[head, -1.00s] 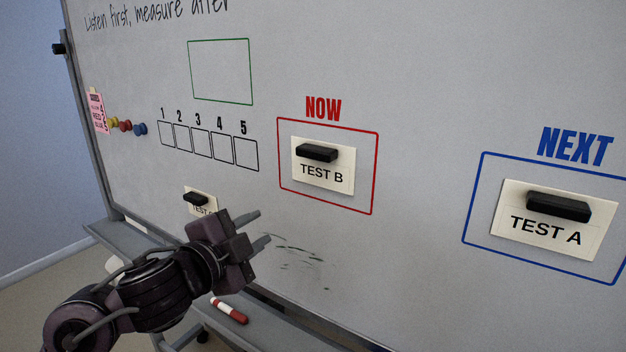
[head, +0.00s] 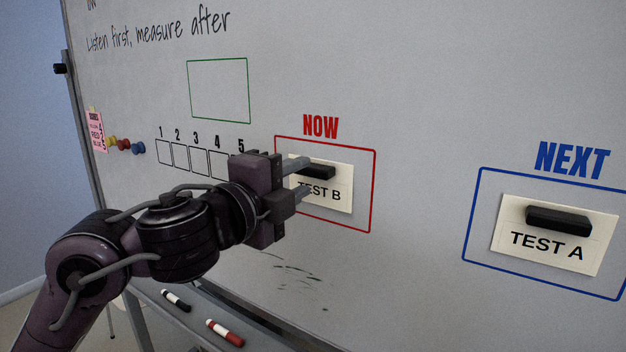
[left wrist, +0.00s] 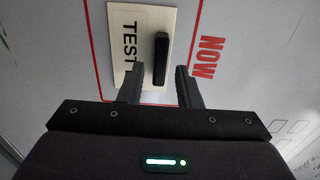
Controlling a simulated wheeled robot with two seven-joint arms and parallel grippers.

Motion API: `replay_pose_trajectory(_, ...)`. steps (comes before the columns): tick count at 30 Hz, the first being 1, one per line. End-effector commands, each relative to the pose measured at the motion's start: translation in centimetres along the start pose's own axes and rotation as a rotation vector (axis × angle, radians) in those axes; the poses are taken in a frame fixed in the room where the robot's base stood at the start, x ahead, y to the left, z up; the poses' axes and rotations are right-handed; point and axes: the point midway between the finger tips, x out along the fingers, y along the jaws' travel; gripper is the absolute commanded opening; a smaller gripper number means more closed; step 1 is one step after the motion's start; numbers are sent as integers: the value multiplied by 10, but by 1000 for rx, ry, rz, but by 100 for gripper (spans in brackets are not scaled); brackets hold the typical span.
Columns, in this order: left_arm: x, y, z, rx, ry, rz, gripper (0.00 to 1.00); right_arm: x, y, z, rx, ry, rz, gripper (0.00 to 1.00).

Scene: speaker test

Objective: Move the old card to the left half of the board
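The TEST B card (head: 337,197) is on the whiteboard inside the red NOW frame, with a black magnet handle (head: 322,172) on it. My left gripper (head: 307,178) is at the card's left part, in front of the board. In the left wrist view the fingers (left wrist: 158,88) are open, one on each side of the lower end of the black handle (left wrist: 161,60), with a gap around it. The TEST A card (head: 553,240), with its own black handle, is inside the blue NEXT frame at the right. My right gripper is not in view.
The whiteboard (head: 420,110) has a green empty frame (head: 218,91) and numbered boxes (head: 190,157) on its left half. Coloured magnets (head: 125,145) and a pink note (head: 96,130) are at its left edge. Markers (head: 224,333) lie on the tray below.

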Motion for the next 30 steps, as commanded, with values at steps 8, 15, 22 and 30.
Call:
replay_pose_trajectory(8,22,1,0,1,0,1,31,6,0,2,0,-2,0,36)
replay_pose_trajectory(15,24,0,0,0,-1,1,31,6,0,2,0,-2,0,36)
replay_pose_trajectory(22,24,0,0,0,0,1,22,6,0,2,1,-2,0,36)
replay_pose_trajectory(30,24,0,0,0,0,1,5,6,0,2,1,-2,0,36)
